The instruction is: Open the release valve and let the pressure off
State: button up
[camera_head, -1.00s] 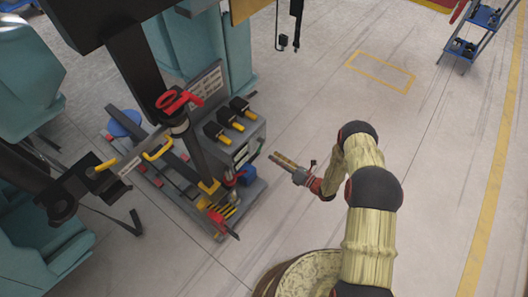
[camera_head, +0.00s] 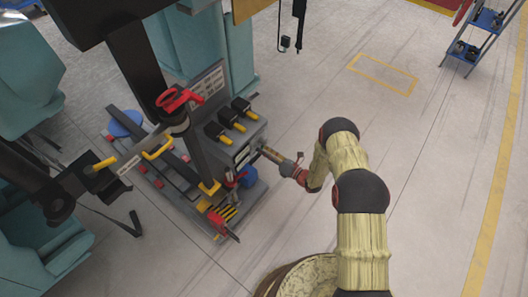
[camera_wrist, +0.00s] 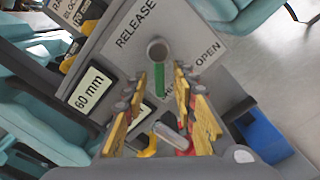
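The release valve (camera_wrist: 158,50) shows in the wrist view as a round grey pivot on a grey panel, with a green strip (camera_wrist: 158,78) extending down from it. The panel reads "RELEASE" at upper left and "OPEN" at right; another label beside the strip is partly hidden. My gripper (camera_wrist: 162,118) is open, its two yellow fingers apart on either side of the strip's lower end. I cannot tell whether they touch it. In the head view my gripper (camera_head: 264,151) is at the right side of the grey cabinet (camera_head: 243,138); the valve is too small to make out there.
A "60 mm" display (camera_wrist: 90,87) is left of the valve. Black levers with yellow ends (camera_head: 218,132) top the cabinet. A red handle (camera_head: 178,99) and a blue round part (camera_head: 247,177) are nearby.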

jog(key=shift+c, duration=1.2)
jog(key=c, duration=0.4)
grip_shut()
jog(key=shift+f, duration=0.1)
jog(key=shift+w+d+n+b, duration=0.65)
jog(key=shift+n+b, duration=0.7)
jog(key=shift+n, duration=1.6)
jog(key=shift+w+d+n+b, duration=0.55)
jog(key=shift+n+b, duration=0.8)
jog(key=shift+n, duration=1.65)
jog(key=shift+w+d+n+b, duration=0.4)
jog(key=shift+w+n+b, duration=0.7)
jog(key=shift+n, duration=1.85)
jog(key=shift+s+b, duration=0.25)
jog(key=shift+b, duration=0.05)
jog(key=o, duration=0.7)
grip_release()
